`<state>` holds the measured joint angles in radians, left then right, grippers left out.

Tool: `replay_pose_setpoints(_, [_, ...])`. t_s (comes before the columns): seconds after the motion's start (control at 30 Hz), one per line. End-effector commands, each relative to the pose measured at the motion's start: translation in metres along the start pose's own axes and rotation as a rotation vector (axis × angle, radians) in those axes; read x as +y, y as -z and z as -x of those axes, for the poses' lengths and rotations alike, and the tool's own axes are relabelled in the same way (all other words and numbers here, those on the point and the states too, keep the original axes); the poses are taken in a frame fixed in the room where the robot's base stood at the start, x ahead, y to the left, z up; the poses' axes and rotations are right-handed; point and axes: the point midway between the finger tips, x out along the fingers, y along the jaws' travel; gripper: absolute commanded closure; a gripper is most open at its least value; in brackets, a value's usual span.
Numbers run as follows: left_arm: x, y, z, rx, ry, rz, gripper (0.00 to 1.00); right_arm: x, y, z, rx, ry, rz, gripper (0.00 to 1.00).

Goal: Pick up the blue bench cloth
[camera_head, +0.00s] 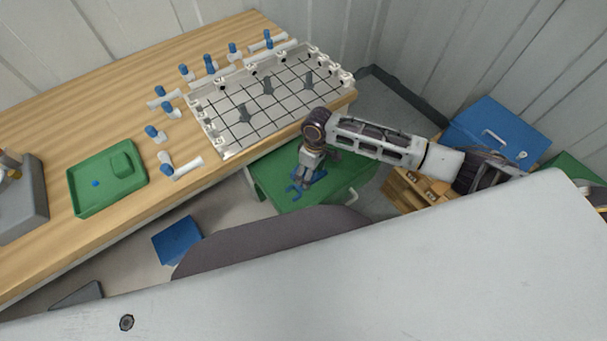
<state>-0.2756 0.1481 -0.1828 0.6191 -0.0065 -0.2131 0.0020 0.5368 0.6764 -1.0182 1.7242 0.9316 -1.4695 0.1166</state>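My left gripper is not in view.
The wooden bench (60,115) holds a white gridded rack (225,115), several blue-capped white tubes and a green tray (85,203). A green surface (275,160) lies below the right gripper. A blue lidded box (490,125) stands at the right.

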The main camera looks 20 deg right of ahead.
Motion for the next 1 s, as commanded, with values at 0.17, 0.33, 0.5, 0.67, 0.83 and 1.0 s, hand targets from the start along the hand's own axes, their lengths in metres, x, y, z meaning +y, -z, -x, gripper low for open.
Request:
replay_pose_setpoints(0.17, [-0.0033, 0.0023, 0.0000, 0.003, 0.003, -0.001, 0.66, 0.0000, -0.0001, 0.0002, 0.000, 0.000, 0.000, 0.21])
replay_pose_setpoints(0.33, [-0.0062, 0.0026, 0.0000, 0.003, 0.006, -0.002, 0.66, 0.0001, -0.0002, 0.0003, -0.001, 0.000, 0.000, 0.21])
replay_pose_setpoints(0.5, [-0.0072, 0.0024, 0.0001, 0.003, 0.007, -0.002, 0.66, 0.0002, -0.0002, 0.0003, -0.001, 0.000, -0.001, 0.39])
replay_pose_setpoints(0.67, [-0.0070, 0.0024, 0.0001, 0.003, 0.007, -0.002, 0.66, 0.0002, -0.0003, 0.0004, -0.001, 0.000, -0.001, 0.60])
replay_pose_setpoints(0.83, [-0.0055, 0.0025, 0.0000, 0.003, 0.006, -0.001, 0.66, 0.0003, -0.0002, 0.0004, 0.000, 0.000, -0.001, 0.70])
replay_pose_setpoints(1.0, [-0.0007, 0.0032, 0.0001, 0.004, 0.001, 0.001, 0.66, 0.0003, -0.0002, 0.0012, 0.000, -0.001, -0.001, 0.71])
